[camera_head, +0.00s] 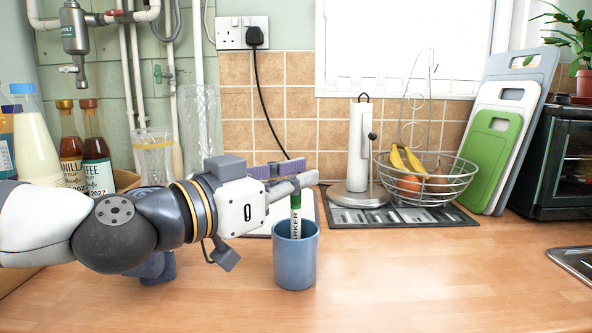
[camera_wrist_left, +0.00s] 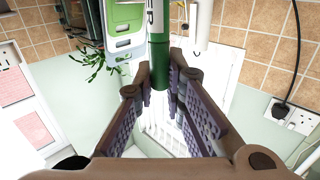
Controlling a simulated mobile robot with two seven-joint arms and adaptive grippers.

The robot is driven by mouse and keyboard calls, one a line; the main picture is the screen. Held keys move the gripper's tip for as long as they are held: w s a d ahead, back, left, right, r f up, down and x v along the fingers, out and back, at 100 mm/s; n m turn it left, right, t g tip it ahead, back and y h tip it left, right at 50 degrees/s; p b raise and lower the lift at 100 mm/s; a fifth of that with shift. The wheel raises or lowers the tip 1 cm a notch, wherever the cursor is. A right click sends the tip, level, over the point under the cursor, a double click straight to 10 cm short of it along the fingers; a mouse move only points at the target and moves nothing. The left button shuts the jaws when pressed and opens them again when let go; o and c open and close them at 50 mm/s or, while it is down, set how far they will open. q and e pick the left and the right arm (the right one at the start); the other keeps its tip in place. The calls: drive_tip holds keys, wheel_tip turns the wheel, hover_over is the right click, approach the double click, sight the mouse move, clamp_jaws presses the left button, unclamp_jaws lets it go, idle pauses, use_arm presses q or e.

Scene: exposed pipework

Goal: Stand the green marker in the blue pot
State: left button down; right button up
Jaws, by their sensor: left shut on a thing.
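The green marker (camera_head: 296,206) is upright, with a white label. Its lower part is inside the mouth of the blue pot (camera_head: 295,262), which stands upright on the wooden counter. Whether the marker's lower end touches the pot's bottom is hidden by the pot wall. My left gripper (camera_head: 294,184) is above the pot, shut on the upper part of the marker. In the left wrist view the marker (camera_wrist_left: 160,62) shows between the fingertips. The pot is not clearly seen there. My right gripper is not in view.
A paper towel holder (camera_head: 359,150) and a wire fruit basket (camera_head: 427,182) stand on a dark mat behind the pot. Cutting boards (camera_head: 493,150) lean at the right. Bottles (camera_head: 95,150) and a clear vase (camera_head: 199,125) stand at the left. The counter right of the pot is clear.

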use_arm(q)
drive_tip(key=c, duration=1.6)
unclamp_jaws()
drive_tip(key=v, duration=1.2)
